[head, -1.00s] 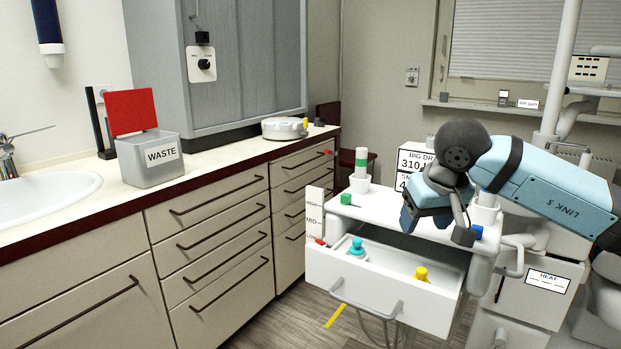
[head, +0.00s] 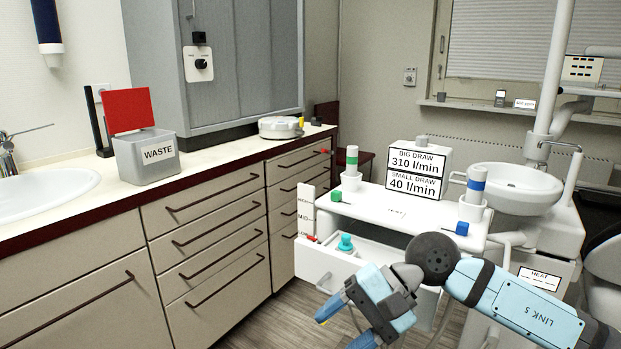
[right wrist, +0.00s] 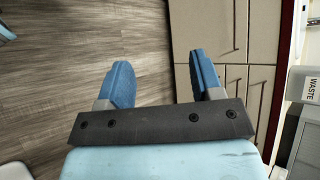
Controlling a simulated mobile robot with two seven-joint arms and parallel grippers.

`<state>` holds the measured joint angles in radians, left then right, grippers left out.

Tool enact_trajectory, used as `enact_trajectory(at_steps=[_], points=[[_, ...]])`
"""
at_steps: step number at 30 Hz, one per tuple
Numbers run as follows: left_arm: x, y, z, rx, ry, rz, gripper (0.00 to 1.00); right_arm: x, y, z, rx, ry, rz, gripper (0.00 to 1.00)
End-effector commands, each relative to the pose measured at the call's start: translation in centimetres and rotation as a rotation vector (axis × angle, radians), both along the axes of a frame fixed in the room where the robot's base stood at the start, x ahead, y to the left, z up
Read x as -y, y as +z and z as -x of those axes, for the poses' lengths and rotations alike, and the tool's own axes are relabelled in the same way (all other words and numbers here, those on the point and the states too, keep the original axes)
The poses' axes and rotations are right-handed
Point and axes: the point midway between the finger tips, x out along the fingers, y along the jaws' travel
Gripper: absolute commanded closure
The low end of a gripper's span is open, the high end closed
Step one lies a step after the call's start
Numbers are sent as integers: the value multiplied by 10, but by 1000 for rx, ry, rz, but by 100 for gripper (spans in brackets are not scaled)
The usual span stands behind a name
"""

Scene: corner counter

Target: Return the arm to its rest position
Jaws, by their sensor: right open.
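My right arm comes in from the lower right in the head view. Its blue gripper (head: 345,318) hangs low in front of the white cart's open drawer (head: 322,266). In the right wrist view the two blue fingers (right wrist: 160,75) are spread wide with nothing between them, above the wood floor and near the cabinet fronts. A teal knobbed piece (head: 346,243) shows in the drawer. My left gripper is not in view.
The cart top (head: 396,212) holds a sign box (head: 415,172), a green-banded cylinder (head: 351,162) and a blue-banded cylinder (head: 475,186) in cups. Beige cabinets (head: 215,235) stand left, with a WASTE bin (head: 146,160) on the counter. Wood floor (head: 290,325) is open between cabinets and cart.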

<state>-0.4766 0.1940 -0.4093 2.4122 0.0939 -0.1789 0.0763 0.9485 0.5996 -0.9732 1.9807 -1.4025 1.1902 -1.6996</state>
Motion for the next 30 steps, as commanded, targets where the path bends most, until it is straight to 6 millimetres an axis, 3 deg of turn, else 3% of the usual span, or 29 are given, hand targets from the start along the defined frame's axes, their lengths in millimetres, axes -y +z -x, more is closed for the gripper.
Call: enact_trajectory(at_steps=[3, 9, 17, 23, 24, 30], points=[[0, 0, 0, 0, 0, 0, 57, -12, -6, 39, -394, -118, -188, 40], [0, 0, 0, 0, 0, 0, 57, -9, 3, 76, -1127, -299, -428, 40], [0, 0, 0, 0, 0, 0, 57, 28, -7, 86, -2164, -445, -619, 40], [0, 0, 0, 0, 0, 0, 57, 67, -47, 92, -2976, -445, -693, 40], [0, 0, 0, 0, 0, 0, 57, 73, -56, 95, 2958, 408, 665, 40], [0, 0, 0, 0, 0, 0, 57, 98, -98, 114, 2469, 213, 486, 40]])
